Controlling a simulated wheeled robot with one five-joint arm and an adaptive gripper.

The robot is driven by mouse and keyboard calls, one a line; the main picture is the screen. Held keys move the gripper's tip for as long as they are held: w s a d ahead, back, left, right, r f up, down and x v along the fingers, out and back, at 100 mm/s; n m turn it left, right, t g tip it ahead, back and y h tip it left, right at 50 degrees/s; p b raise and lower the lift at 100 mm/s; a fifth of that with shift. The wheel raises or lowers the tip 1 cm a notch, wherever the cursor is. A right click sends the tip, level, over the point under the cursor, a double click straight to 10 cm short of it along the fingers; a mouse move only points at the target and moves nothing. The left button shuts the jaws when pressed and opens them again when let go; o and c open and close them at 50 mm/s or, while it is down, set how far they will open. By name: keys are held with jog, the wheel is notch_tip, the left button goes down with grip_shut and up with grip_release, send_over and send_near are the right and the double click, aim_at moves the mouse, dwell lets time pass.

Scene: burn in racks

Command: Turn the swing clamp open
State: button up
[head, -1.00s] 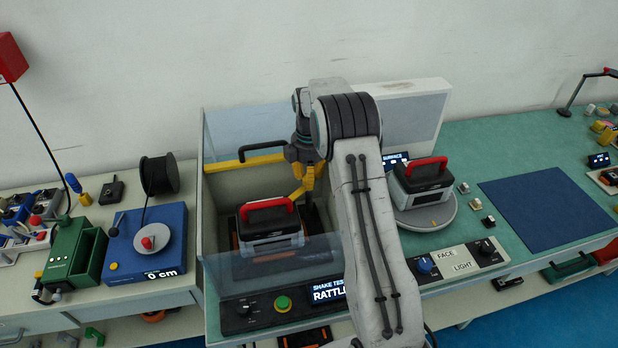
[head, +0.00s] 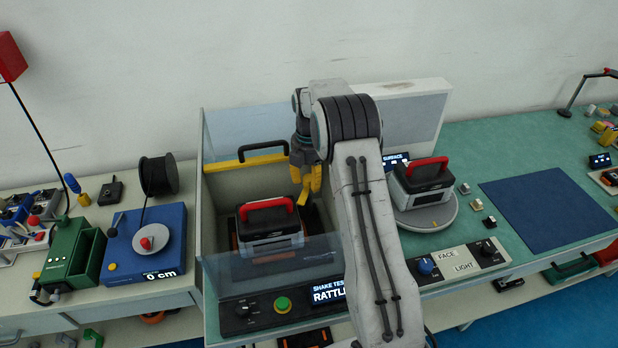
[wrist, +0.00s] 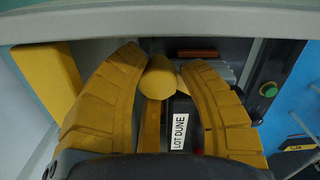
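The swing clamp's yellow knob (wrist: 158,78) and narrow arm (wrist: 152,125) show between my fingers in the wrist view. My gripper (wrist: 163,62) has one yellow finger on each side of the knob, both tips very close to it. I cannot tell whether they press on it. In the head view my gripper (head: 311,180) points down into the shake tester bin (head: 214,200), right of a grey unit with a red handle (head: 269,228). The clamp is mostly hidden there by my gripper and arm.
A yellow bar (head: 228,164) with a black handle (head: 262,148) lies along the bin's back. Clear panels enclose the bin. A second red-handled unit (head: 424,180) stands on a turntable at right. A blue mat (head: 548,208) lies clear beyond it.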

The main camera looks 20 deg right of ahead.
aim_at(309, 177)
jog(key=o, duration=0.4)
jog(key=shift+r, duration=0.1)
jog(key=shift+o, duration=0.2)
jog(key=shift+w, duration=0.1)
notch_tip(309, 177, up, 12)
dwell(0.3)
